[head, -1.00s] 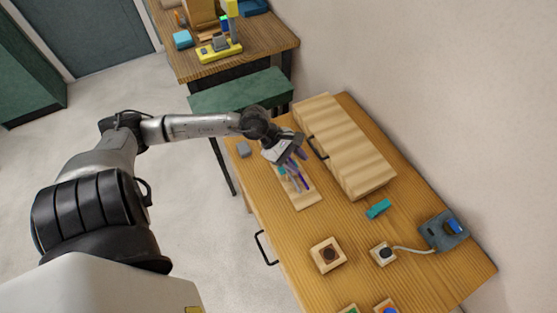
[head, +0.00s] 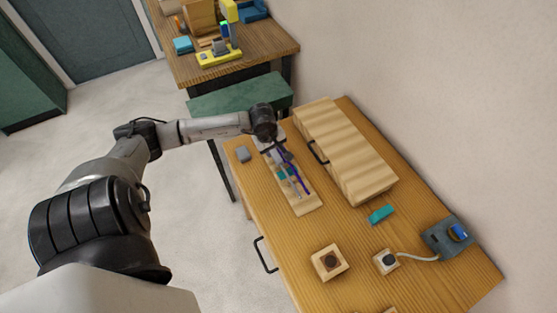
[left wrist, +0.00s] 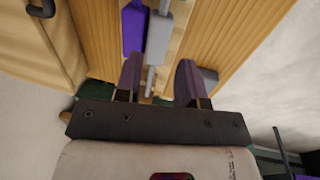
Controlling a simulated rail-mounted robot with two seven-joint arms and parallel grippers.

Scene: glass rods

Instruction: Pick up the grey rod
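The grey rod (left wrist: 157,40) lies on a pale wooden tray (head: 310,206) beside a purple rod (left wrist: 133,30). In the left wrist view, the grey rod's broad part is ahead of my fingertips and its thin end reaches back toward the gap between them. My left gripper (left wrist: 159,72) is open, with its two dark fingers apart and nothing clamped between them. In the head view my left gripper (head: 274,146) is at the far end of the tray and partly hides the rods. My right gripper is not in view.
A striped wooden box with a black handle (head: 345,150) stands right of the tray. A small grey block (head: 242,154) lies left of it, near the table edge. A teal block (head: 381,214), wooden blocks with round tops and a blue-grey device (head: 447,237) are nearer me.

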